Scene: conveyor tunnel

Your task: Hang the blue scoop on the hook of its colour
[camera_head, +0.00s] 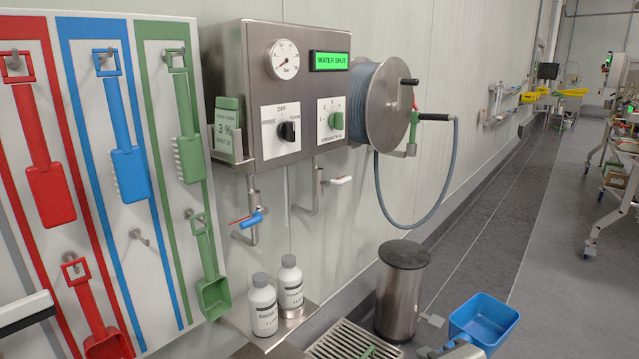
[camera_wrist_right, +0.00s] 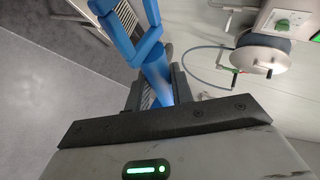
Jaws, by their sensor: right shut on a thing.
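The blue scoop (camera_head: 484,322) is at the lower right of the head view, away from the board, with its bowl opening upward. My right gripper (camera_wrist_right: 158,92) is shut on its handle; the blue handle (camera_wrist_right: 155,62) and its loop show in the wrist view. In the head view the grip is mostly cut off by the bottom edge. The blue-outlined panel (camera_head: 72,60) has a bare lower hook (camera_head: 139,237); a blue brush (camera_head: 128,165) hangs on its upper hook. Part of what seems my left gripper (camera_head: 22,309) is at the left edge, fingers not visible.
A red scoop (camera_head: 100,335) and green scoop (camera_head: 212,290) hang either side of the bare hook. Two white bottles (camera_head: 264,305) stand on a shelf right of the board. A steel bin (camera_head: 402,290), control box (camera_head: 260,90) and hose reel (camera_head: 385,100) are between board and scoop.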

